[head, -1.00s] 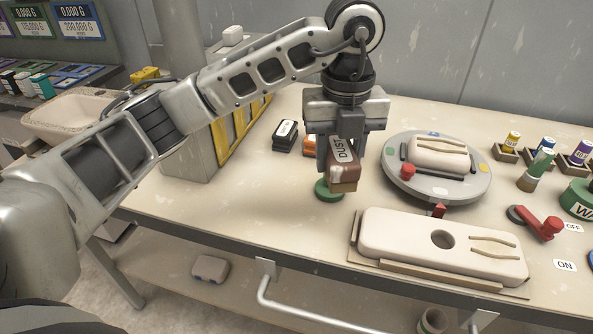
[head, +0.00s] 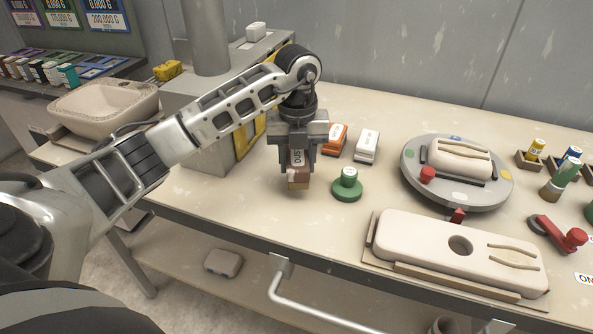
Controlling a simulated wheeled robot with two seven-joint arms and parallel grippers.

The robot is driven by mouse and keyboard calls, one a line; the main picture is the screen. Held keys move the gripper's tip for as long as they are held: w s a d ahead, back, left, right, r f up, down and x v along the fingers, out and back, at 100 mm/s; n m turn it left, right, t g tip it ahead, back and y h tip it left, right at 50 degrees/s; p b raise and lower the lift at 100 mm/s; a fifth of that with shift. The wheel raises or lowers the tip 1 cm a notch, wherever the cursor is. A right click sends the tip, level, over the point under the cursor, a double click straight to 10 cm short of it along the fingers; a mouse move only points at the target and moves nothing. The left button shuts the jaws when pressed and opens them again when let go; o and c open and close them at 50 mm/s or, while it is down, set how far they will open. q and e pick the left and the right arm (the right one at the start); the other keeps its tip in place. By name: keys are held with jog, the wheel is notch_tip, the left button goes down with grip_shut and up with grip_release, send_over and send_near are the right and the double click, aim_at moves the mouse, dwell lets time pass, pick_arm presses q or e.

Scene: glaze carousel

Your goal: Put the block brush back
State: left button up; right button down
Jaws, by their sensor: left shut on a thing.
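My left gripper (head: 298,155) is shut on a brown block brush (head: 299,175) with a pale label, partly readable as "DUST". It holds the brush upright, bristles down, left of the green round piece; I cannot tell whether the bristles touch the table. Behind and to the right lie an orange block with a white label (head: 336,139) and a white block (head: 367,146). The area right behind the gripper is hidden. My right gripper is not in view.
A green knobbed piece (head: 347,186) stands close right of the brush. Further right are a grey turntable (head: 420,195) with a pale mould, and a long pale mould (head: 410,240) on a board. A grey machine (head: 207,150) stands left. The table front left of the brush is clear.

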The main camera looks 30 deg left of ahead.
pick_arm(q)
notch_tip(320, 180, down, 3)
jog(key=shift+a+r+p, duration=0.1)
jog(key=shift+r+p, duration=0.1)
jog(key=shift+p, duration=0.15)
jog(key=shift+f, duration=0.55)
jog(key=o, duration=0.9)
jog(key=shift+r, duration=0.1)
jog(key=shift+o, duration=0.2)
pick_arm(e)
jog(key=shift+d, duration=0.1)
